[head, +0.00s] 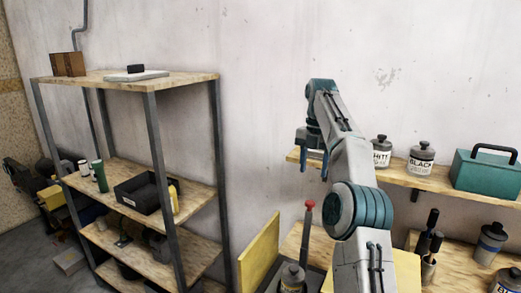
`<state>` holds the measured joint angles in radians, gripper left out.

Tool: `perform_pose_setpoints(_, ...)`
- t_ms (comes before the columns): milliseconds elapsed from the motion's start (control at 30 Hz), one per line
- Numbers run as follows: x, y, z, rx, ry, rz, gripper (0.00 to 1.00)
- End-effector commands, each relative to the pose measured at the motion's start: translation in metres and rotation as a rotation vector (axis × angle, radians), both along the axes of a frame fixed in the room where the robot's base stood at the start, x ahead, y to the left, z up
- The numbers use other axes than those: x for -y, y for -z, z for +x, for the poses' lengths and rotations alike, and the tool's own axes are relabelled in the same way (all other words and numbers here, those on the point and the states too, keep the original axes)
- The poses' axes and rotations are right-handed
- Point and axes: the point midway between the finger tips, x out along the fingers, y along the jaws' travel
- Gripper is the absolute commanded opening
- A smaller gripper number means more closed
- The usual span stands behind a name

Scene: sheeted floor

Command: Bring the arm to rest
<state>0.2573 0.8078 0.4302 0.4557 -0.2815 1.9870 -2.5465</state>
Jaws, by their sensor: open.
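My arm (350,155) rises from the lower right of the head view and bends over at the top. My gripper (313,162) hangs at the arm's end, pointing down. Its fingers look apart, with nothing seen between them. It is in front of the left end of a wall shelf (398,175); I cannot tell the exact gap.
A shelving unit (215,150) stands at left with a black bin (140,194). The wall shelf holds paint bottles (421,158) and a teal toolbox (486,174). Below are a bench (458,262), a red-tipped tool (308,220) and a yellow panel (260,255).

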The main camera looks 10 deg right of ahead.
Motion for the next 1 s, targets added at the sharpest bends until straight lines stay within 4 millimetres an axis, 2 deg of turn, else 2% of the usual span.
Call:
perform_pose_setpoints(267,-0.047,-0.016,-0.032,0.067,0.322,-0.097,0.47)
perform_pose_setpoints(500,-0.076,-0.012,-0.08,0.148,0.699,-0.135,0.47)
perform_pose_setpoints(767,-0.089,0.012,-0.148,0.223,1.143,-0.105,0.47)
perform_pose_setpoints(1000,-0.089,0.053,-0.22,0.258,1.579,-0.016,0.47)
